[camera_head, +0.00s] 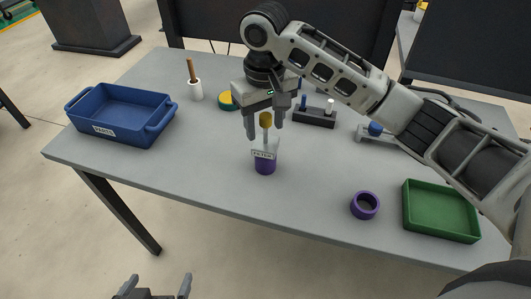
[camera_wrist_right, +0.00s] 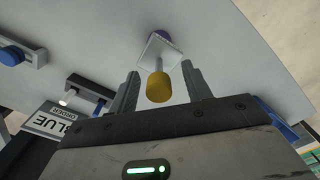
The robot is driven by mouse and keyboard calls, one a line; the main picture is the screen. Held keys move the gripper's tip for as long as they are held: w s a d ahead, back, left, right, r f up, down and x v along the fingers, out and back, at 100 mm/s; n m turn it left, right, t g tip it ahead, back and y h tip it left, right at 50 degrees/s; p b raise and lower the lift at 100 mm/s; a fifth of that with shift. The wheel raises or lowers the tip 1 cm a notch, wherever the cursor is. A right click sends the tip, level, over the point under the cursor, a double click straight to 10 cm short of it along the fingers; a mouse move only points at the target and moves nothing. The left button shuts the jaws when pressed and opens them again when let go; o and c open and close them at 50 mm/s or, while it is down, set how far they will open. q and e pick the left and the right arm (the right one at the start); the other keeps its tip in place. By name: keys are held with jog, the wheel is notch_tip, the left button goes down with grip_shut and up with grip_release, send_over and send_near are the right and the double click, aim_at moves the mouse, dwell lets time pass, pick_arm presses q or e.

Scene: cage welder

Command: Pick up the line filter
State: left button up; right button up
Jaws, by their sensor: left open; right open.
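The line filter (camera_head: 264,158) stands upright near the middle of the grey table, with a yellow top, a thin pale stem, a white labelled body and a purple base. My right gripper (camera_head: 266,128) is above it, pointing down and open, with its fingers on either side of the yellow top. In the right wrist view the yellow top of the line filter (camera_wrist_right: 159,88) shows between the open fingers of my right gripper (camera_wrist_right: 163,75), with gaps on both sides. My left gripper (camera_head: 152,284) is open and empty at the bottom edge, in front of the table.
A blue bin (camera_head: 122,117) stands at the left and a green tray (camera_head: 440,210) at the right. A purple ring (camera_head: 365,205) lies beside the tray. A white post with a brown rod (camera_head: 195,88) and a dark block with pegs (camera_head: 314,117) stand behind. The front left tabletop is clear.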

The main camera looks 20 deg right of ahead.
aim_at(266, 155)
jog(key=shift+f, duration=1.3)
grip_shut()
